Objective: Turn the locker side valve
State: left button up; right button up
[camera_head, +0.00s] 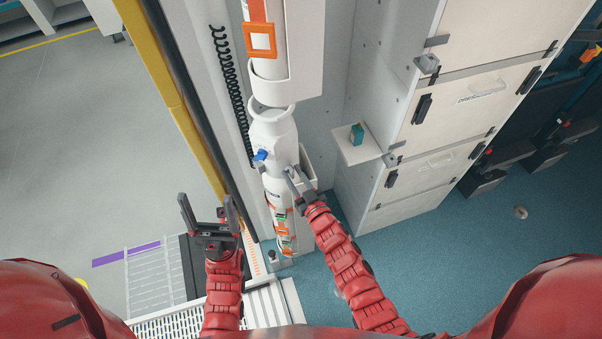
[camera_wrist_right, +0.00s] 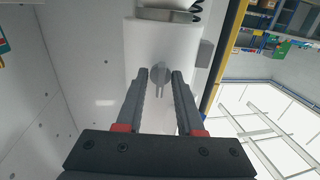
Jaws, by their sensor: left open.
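A white cylinder (camera_head: 272,135) stands upright in a wall holder. A grey round valve knob with a narrow handle (camera_wrist_right: 160,75) is on its surface in the right wrist view. The knob lies between the fingertips of my right gripper (camera_wrist_right: 160,78), with a gap visible on each side. In the head view, my right gripper (camera_head: 295,178) is at the cylinder's right, locker-facing side; I cannot make out the grey knob there. A blue valve knob (camera_head: 261,155) is on the cylinder's left side. My left gripper (camera_head: 206,208) is open and empty, left of the cylinder.
White lockers (camera_head: 428,125) with black latches stand on the right. A small shelf (camera_head: 357,148) holding a teal object (camera_head: 357,134) juts out beside them. A black coiled cord (camera_head: 232,85) and yellow door edge (camera_head: 185,125) are left of the cylinder. Blue floor (camera_head: 430,250) is open at right.

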jog(key=shift+s, duration=0.1)
grip_shut()
jog(key=n+b, duration=0.1)
jog(key=b, duration=0.1)
jog(key=n+b, duration=0.2)
jog(key=shift+s+f, duration=0.1)
jog(key=shift+f, duration=0.3)
jog(key=shift+d+r+n+b, duration=0.1)
jog(key=shift+r+n+b, duration=0.25)
jog(key=shift+n, duration=0.35)
jog(key=shift+f, duration=0.1)
jog(key=shift+o, duration=0.9)
grip_release()
jog(key=shift+d, duration=0.1)
jog(key=shift+s, duration=0.1)
